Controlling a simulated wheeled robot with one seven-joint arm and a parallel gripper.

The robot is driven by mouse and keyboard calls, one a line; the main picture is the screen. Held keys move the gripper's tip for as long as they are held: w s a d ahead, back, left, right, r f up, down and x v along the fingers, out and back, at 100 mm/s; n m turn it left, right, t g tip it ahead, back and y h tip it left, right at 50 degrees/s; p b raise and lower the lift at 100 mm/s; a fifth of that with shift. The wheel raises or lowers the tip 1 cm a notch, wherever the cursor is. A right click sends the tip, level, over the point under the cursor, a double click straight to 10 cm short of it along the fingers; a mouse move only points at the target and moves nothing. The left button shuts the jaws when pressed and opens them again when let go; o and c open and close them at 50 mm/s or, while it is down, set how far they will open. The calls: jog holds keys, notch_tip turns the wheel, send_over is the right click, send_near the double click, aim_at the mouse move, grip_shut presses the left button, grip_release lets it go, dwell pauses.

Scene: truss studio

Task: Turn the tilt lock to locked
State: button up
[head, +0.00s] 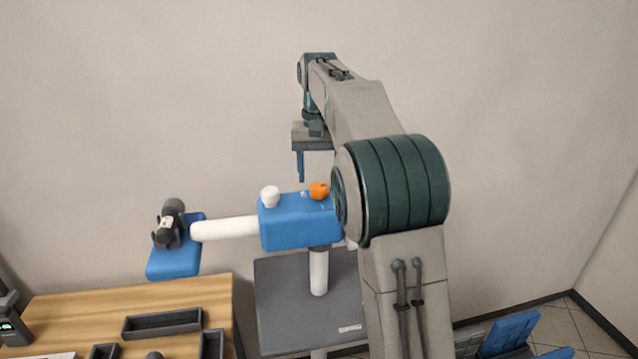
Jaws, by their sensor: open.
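A blue block-shaped head (288,228) sits on a white post (319,272). Two knobs stand on its top: a white knob (270,196) at the left and an orange knob (319,190) to its right. Small marks near the orange knob are too small to read, so I cannot tell which knob is the tilt lock or how it is set. My gripper (301,179) is open and points down. In the picture its fingertips lie between the two knobs and a little above them, touching neither. My arm hides the block's right end.
A white arm (224,228) runs left from the block to a blue plate (174,263) carrying a dark device (170,225). A grey platform (275,300) lies under the post. A wooden table (75,310) with dark trays (162,321) stands at the lower left.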

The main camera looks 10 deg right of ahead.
aim_at(319, 191)
jog(key=shift+f, duration=1.35)
jog(key=shift+c, duration=0.3)
jog(key=c, duration=0.9)
